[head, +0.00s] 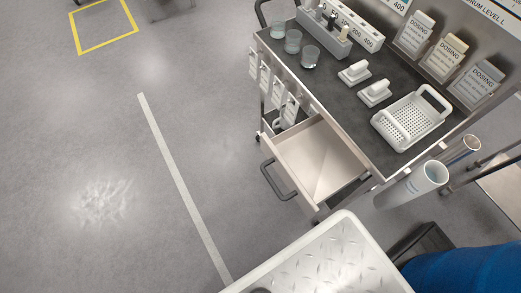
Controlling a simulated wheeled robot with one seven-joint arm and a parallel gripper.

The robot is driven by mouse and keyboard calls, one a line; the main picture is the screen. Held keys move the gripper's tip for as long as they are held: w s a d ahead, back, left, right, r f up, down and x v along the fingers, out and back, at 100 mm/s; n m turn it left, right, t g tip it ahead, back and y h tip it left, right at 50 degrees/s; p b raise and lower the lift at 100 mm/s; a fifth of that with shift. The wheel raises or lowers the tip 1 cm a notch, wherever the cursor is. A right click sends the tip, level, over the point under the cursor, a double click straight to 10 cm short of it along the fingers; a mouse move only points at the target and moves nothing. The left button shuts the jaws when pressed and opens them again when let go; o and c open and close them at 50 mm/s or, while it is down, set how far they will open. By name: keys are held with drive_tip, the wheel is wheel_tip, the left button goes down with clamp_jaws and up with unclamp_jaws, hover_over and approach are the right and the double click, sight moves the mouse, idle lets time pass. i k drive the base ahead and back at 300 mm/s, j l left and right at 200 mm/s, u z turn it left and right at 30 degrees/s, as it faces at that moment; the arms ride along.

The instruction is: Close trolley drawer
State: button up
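The trolley (385,143) stands at the upper right with a dark top. Its drawer (318,163) is pulled out toward the left, and its inside looks empty. A dark bar handle (277,181) is on the drawer's front. The drawer's far end goes under the trolley top. My gripper is not in view.
On the trolley top are glass cups (293,41), white blocks (355,71) and a white perforated basket (411,118). Cylinders (425,180) hang at its right end. A blue drum (465,271) is at the lower right. The floor to the left is clear.

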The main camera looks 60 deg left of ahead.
sight(314, 163)
drive_tip(key=k+u, duration=0.2)
drive_tip(key=u, duration=0.45)
drive_tip(key=i+l+u, duration=0.1)
drive_tip(key=u, duration=0.4)
drive_tip(key=i+l+u, duration=0.15)
drive_tip(key=u, duration=0.35)
drive_tip(key=i+l+u, duration=0.1)
drive_tip(key=u, duration=0.35)
drive_tip(key=l, duration=0.1)
